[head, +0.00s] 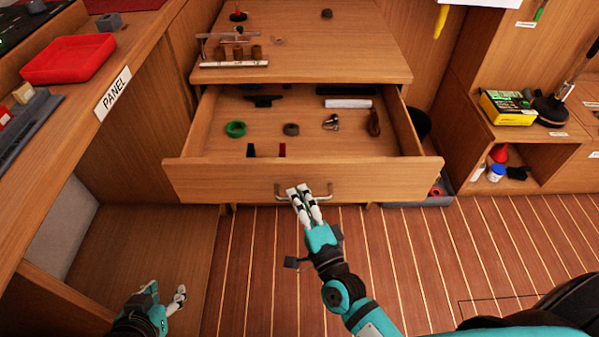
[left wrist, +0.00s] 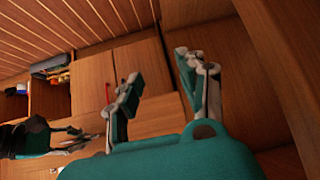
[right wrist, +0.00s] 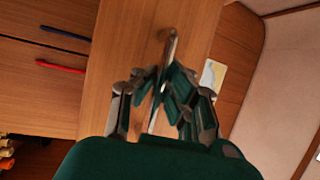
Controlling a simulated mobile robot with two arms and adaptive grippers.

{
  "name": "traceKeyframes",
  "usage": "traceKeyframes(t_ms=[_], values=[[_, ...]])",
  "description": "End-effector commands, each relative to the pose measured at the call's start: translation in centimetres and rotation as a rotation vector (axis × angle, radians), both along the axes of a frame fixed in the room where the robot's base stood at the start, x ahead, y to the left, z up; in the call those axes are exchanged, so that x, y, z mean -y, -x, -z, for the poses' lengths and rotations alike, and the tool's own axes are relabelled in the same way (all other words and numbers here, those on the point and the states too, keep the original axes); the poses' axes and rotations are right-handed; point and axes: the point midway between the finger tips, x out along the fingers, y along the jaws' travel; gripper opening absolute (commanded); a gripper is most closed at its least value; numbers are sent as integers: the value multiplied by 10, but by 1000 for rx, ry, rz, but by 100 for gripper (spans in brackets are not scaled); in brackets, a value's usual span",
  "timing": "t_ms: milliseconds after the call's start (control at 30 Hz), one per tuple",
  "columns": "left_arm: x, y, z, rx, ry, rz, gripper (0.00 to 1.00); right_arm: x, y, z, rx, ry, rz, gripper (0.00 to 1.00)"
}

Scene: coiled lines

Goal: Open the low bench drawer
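The low bench drawer (head: 225,180) is pulled well out from under the bench top in the head view, and its inside shows. Its metal handle (head: 327,197) is on the middle of the front and also shows in the right wrist view (right wrist: 170,50). My right gripper (head: 302,192) is at the handle, its fingers closed together around the bar in the right wrist view (right wrist: 160,82). My left gripper (head: 166,294) is low at the left, away from the drawer. Its fingers are apart and empty in the left wrist view (left wrist: 157,75).
The drawer holds a green ring (head: 236,129), a white roll (head: 348,103) and several small items. A counter with a red tray (head: 68,58) runs along the left. A shelf with a yellow box (head: 507,108) stands at the right. The striped floor (head: 430,250) before the drawer is clear.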

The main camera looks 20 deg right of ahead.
Motion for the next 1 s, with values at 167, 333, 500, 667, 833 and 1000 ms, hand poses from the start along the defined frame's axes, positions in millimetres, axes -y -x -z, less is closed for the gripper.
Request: traceKeyframes(t_ms=[167, 333, 500, 667, 833, 1000], values=[[-12, 36, 17, -197, -42, -15, 40, -8, 31, 1, -9, 7, -2, 0], [-20, 60, 26, -317, -67, -25, 40, -14, 49, 2, -7, 6, -2, 0], [-23, 72, 29, -372, -79, -29, 40, -16, 57, 3, -5, 7, -1, 0], [-24, 75, 30, -386, -81, -30, 40, -16, 59, 3, -5, 7, -1, 0], [-24, 75, 30, -386, -81, -30, 40, -16, 59, 3, -5, 7, -1, 0], [-24, 75, 30, -385, -81, -30, 40, -16, 59, 3, -5, 6, -1, 16]])
